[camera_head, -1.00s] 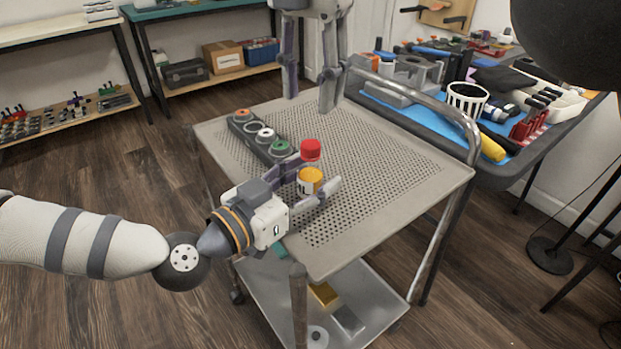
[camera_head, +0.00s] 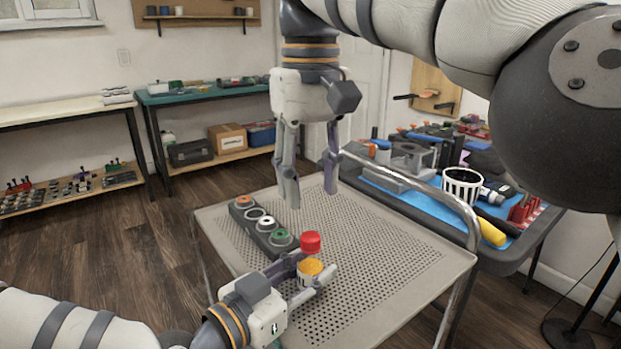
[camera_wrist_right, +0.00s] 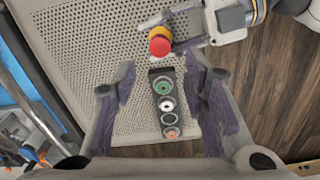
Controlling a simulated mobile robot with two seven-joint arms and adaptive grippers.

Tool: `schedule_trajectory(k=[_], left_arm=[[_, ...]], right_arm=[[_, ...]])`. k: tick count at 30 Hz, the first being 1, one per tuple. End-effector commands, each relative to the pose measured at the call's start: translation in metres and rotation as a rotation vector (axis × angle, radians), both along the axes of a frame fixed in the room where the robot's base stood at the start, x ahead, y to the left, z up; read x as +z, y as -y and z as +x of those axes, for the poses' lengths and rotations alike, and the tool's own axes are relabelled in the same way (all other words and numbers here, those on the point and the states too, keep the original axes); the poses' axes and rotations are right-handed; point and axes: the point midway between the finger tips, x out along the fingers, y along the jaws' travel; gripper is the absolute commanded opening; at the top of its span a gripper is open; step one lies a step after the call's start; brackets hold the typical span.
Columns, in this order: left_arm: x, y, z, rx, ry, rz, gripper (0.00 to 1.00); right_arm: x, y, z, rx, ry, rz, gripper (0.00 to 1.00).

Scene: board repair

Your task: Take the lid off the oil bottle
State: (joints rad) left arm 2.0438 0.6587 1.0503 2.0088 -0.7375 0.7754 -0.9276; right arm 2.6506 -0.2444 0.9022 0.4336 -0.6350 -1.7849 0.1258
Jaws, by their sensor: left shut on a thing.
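The oil bottle (camera_head: 310,268) has a yellow-orange body and a red lid (camera_head: 310,241) on its top. It stands upright near the front-left edge of the cart. My left gripper (camera_head: 314,274) is shut on the bottle body, below the lid, with a finger on either side. My right gripper (camera_head: 312,196) points down, open and empty, above the cart behind the bottle. In the right wrist view the red lid (camera_wrist_right: 159,47) is seen from above, beyond the spread fingers of my right gripper (camera_wrist_right: 162,62). The lower bottle is partly hidden by my left fingers.
The perforated cart top (camera_head: 390,255) is clear to the right of the bottle. A dark block with several coloured rings (camera_head: 262,226) lies left of and behind the bottle. The cart's metal rail (camera_head: 435,190) runs along the right. A blue-topped tool table (camera_head: 410,203) stands beyond it.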

Motion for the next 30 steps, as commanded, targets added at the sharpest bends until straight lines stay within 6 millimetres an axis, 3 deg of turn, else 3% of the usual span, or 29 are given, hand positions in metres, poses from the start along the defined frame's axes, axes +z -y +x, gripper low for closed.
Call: schedule_trajectory(k=[9,15,21,26,30], left_arm=[[0.000,0.000,0.000,0.000,0.001,-0.001,0.00],[0.000,0.000,0.000,0.000,0.001,-0.001,0.00],[0.000,0.000,0.000,0.000,0.001,-0.001,0.00],[0.000,0.000,0.000,0.000,0.001,-0.001,0.00],[0.000,0.000,0.000,0.000,0.001,-0.001,0.00]], right_arm=[[0.000,0.000,0.000,-1.178,0.001,-0.001,0.40],[0.000,0.000,0.000,-1.825,0.000,0.000,0.40],[0.000,0.000,0.000,-2.146,0.000,0.000,0.40],[-0.011,0.001,0.001,-2.192,0.001,-0.006,0.40],[-0.035,0.001,0.000,-2.188,-0.001,-0.007,0.40]])
